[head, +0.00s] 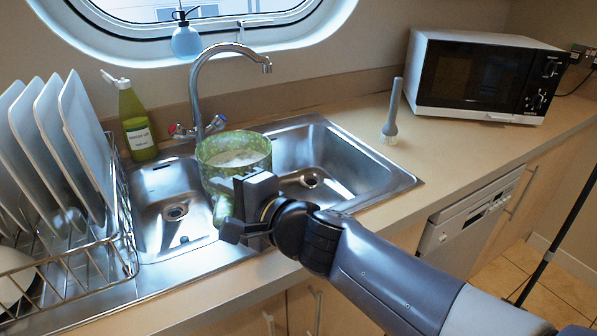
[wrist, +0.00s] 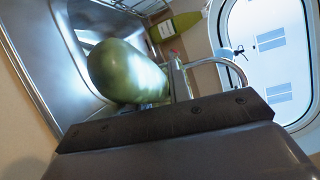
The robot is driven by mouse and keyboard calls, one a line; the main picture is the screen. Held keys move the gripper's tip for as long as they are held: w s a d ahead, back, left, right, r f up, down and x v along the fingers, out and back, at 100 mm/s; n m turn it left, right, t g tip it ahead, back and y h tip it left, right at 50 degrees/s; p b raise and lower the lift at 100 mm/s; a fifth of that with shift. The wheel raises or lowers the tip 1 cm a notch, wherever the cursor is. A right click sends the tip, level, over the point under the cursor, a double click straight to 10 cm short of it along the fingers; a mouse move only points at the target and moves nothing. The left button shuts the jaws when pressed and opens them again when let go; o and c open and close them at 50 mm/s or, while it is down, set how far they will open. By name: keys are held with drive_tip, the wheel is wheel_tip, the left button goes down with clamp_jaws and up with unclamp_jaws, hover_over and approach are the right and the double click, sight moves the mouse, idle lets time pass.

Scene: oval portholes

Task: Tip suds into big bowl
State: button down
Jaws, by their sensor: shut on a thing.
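A green patterned saucepan-like container (head: 212,172) with whitish suds (head: 236,158) inside shows in the head view, looking about upright. It is over the sink around the divider between the two bowls; its exact height is hard to tell. My gripper (head: 236,205) is shut on its handle (head: 221,209) at the near side. In the wrist view the container's rounded green side (wrist: 125,72) fills the middle, beyond my gripper's dark edge (wrist: 165,120). The big sink bowl (head: 345,165) lies to the right and looks empty; the container hides part of its left side.
The small sink bowl (head: 160,210) lies left. A tap (head: 193,85) arches behind the container. A dish rack (head: 95,262) with plates (head: 80,135) and a green bottle (head: 136,125) stand left. A brush (head: 391,118) and microwave (head: 480,75) stand right on the counter.

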drive_tip(key=shift+w+d+r+m+p, duration=0.3)
drive_tip(key=shift+r+p, duration=0.15)
drive_tip(key=shift+p, duration=0.15)
drive_tip(key=shift+w+d+r+m+p, duration=0.15)
drive_tip(key=shift+d+r+m+p, duration=0.1)
drive_tip(key=shift+r+p, duration=0.3)
drive_tip(key=w+d+m+t+y+p, duration=0.1)
drive_tip(key=w+d+m+y+p, duration=0.1)
drive_tip(key=w+d+m+p, duration=0.4)
drive_tip(key=shift+d+f+p, duration=0.3)
drive_tip(key=shift+d+p, duration=0.15)
drive_tip(key=shift+p, duration=0.4)
drive_tip(key=shift+w+d+m+p, duration=0.5)
drive_tip(key=shift+d+m+p, duration=0.05)
drive_tip(key=shift+p, duration=0.2)
